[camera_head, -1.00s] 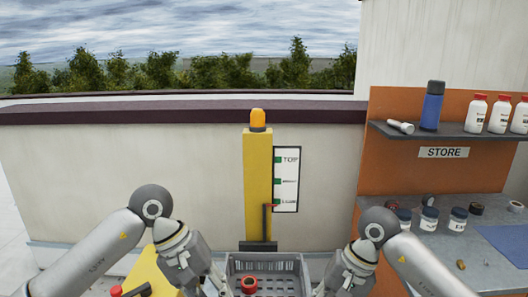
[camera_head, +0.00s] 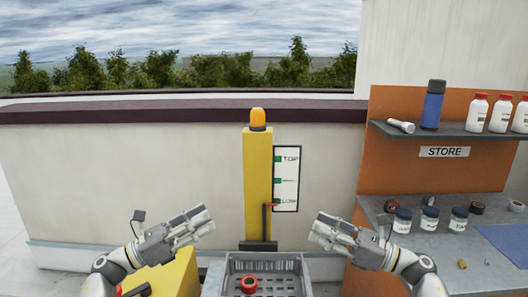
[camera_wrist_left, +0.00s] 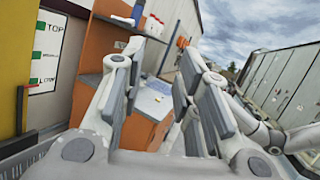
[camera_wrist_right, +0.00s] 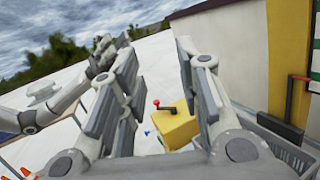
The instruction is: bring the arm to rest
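My left gripper (camera_head: 202,222) is raised at the lower left of the head view, its fingers pointing right toward the middle. In the left wrist view its two fingers (camera_wrist_left: 160,95) stand apart with nothing between them. My right gripper (camera_head: 322,230) is raised at the lower right of the head view, its fingers pointing left. In the right wrist view its fingers (camera_wrist_right: 155,90) stand apart and empty. The two grippers face each other across a gap, clear of the surfaces around them.
A grey crate (camera_head: 290,262) with a red ring-shaped thing (camera_head: 249,284) stands low between the arms. Behind it is a yellow post (camera_head: 258,180) with a level sign (camera_head: 286,180). The orange STORE shelf unit (camera_head: 400,170) with jars and bottles stands at right. A yellow box (camera_head: 178,275) is at lower left.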

